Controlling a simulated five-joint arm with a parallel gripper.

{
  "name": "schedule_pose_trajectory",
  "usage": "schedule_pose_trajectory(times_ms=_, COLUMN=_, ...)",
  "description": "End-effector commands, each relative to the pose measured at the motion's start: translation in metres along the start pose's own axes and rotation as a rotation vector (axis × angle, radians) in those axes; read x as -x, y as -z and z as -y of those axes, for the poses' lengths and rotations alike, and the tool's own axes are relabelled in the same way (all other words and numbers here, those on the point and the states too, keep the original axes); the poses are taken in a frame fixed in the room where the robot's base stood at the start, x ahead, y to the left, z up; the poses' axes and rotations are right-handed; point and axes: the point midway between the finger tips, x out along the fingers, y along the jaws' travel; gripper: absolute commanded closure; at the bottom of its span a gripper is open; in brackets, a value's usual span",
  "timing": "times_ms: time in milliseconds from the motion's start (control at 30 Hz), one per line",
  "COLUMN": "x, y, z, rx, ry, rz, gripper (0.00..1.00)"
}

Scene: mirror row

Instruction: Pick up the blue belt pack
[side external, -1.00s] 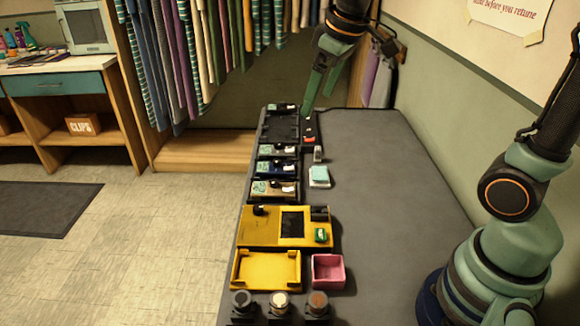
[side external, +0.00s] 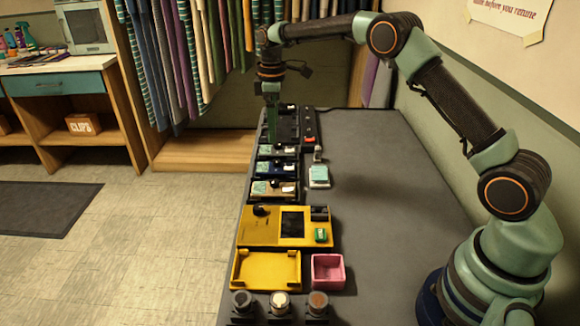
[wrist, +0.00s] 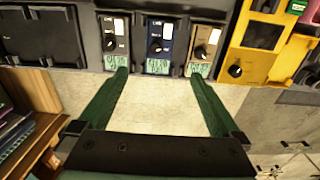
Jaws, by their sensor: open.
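The blue belt pack (side external: 274,168) lies in a dark row of slots on the grey table, between a black pack (side external: 279,151) and a tan pack (side external: 273,190). In the wrist view the blue pack (wrist: 159,38) shows a black knob, a white label and a greenish display. My gripper (side external: 271,140) is open and empty, pointing down near the row's left edge, by the black pack. In the wrist view my gripper's fingertips (wrist: 158,74) are wide apart; the left tip overlaps the black pack's lower end, the right tip the tan pack's. The blue pack appears between them, not gripped.
A yellow device (side external: 262,226), yellow tray (side external: 266,268) and pink box (side external: 328,271) stand nearer the camera. Several round-topped items line the near edge. A dark empty tray (side external: 283,128) is at the far end. The table's right side (side external: 400,200) is clear.

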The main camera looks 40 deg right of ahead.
Motion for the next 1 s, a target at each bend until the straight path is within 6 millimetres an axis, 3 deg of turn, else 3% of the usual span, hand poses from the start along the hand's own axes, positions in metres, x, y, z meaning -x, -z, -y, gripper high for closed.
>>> schedule_pose_trajectory(times_ms=400, x=-0.060, y=0.000, z=0.000, rx=0.002, ry=0.003, rz=0.003, gripper=0.00)
schedule_pose_trajectory(times_ms=633, x=-0.076, y=-0.001, z=-0.001, rx=0.002, ry=0.002, rz=0.002, gripper=0.00)
schedule_pose_trajectory(times_ms=1000, x=-0.120, y=-0.002, z=-0.002, rx=0.002, ry=0.001, rz=0.001, gripper=0.00)
